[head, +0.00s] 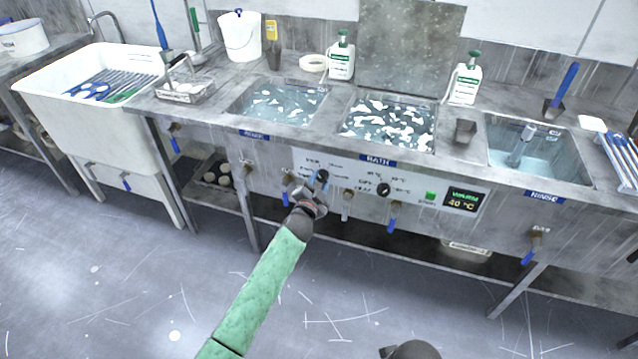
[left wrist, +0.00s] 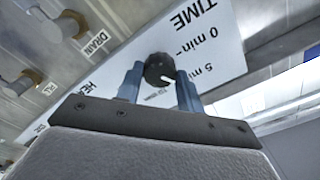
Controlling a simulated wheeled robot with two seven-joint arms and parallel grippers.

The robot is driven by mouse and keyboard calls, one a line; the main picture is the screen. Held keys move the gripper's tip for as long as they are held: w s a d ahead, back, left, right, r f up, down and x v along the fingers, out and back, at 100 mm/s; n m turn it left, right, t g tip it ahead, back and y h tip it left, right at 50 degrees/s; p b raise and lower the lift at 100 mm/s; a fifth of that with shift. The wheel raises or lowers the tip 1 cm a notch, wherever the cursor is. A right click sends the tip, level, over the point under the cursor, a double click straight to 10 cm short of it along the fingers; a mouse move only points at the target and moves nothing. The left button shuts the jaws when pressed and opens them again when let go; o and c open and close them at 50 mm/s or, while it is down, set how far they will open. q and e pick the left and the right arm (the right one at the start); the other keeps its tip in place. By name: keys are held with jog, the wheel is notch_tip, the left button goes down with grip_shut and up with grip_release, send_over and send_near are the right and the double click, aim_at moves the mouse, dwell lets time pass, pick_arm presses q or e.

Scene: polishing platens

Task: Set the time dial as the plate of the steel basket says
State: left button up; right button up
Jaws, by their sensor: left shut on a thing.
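The time dial, a round black knob with a white pointer mark, shows in the left wrist view (left wrist: 158,68) between the blue fingers of my left gripper (left wrist: 160,88). The fingers are shut on it. Its pointer aims to the lower right in that view, below the "5 min" label; another small label under the knob is partly hidden. In the head view my left gripper (head: 318,184) is at the panel's left part and covers most of the dial. The steel basket (head: 186,88) stands on the counter at the left with pale pieces in it; its plate is not readable.
A second black dial (head: 383,189) sits right of my gripper, beside a green button (head: 430,196) and a display (head: 463,200) reading 40 °C. Blue-handled drain valves (head: 392,218) stick out below the panel. The floor in front is clear.

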pick_arm(q)
jog(key=o, duration=1)
jog(key=shift+c, duration=0.2)
jog(key=shift+o, duration=0.2)
pick_arm(e)
jog(key=shift+w+a, duration=0.1)
jog(key=shift+a, duration=0.05)
pick_arm(q)
jog(key=shift+s, duration=0.1)
jog(key=shift+s+a+f, duration=0.1)
jog(key=shift+s, duration=0.2)
jog(key=b+v, duration=0.1)
jog(key=v, duration=0.6)
pick_arm(e)
jog(key=shift+w+a+f, duration=0.25)
jog(key=shift+a+f, duration=0.6)
jog(key=shift+f, duration=0.2)
